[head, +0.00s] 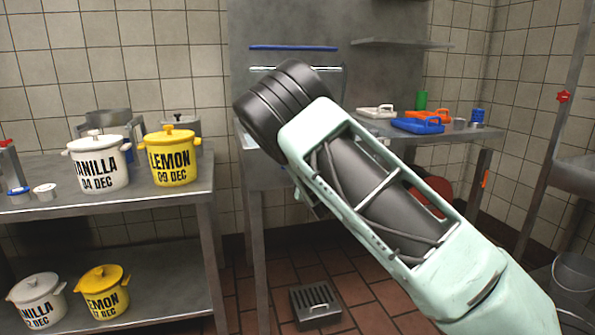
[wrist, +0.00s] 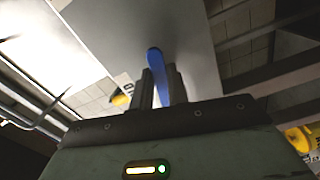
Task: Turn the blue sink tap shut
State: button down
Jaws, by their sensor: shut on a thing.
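In the wrist view, a narrow blue lever, the handle of the blue sink tap (wrist: 153,57), stands between the dark fingers of my gripper (wrist: 161,86). The fingers are shut on it, and its rounded end sticks out past them. The rest of the tap is hidden. In the head view my forearm reaches up and left over a metal bench. My gripper and the tap handle are hidden behind my arm there.
A shelf (head: 204,190) at left holds a white vanilla pot (head: 98,172) and a yellow lemon pot (head: 172,168). Blue and orange trays (head: 418,126) lie on the bench at right. A floor grate (head: 315,301) and bucket (head: 575,275) are below. A red handle (head: 563,96) is far right.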

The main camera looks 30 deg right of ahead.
jog(key=shift+r+n+p, duration=0.35)
jog(key=shift+r+n, duration=0.05)
jog(key=shift+n, duration=0.8)
jog(key=c, duration=1.4)
grip_release()
jog(key=shift+o, duration=0.2)
jog(key=shift+s, duration=0.1)
jog(key=p+v, duration=0.2)
jog(key=v, duration=1.5)
jog(key=shift+s+r, duration=0.15)
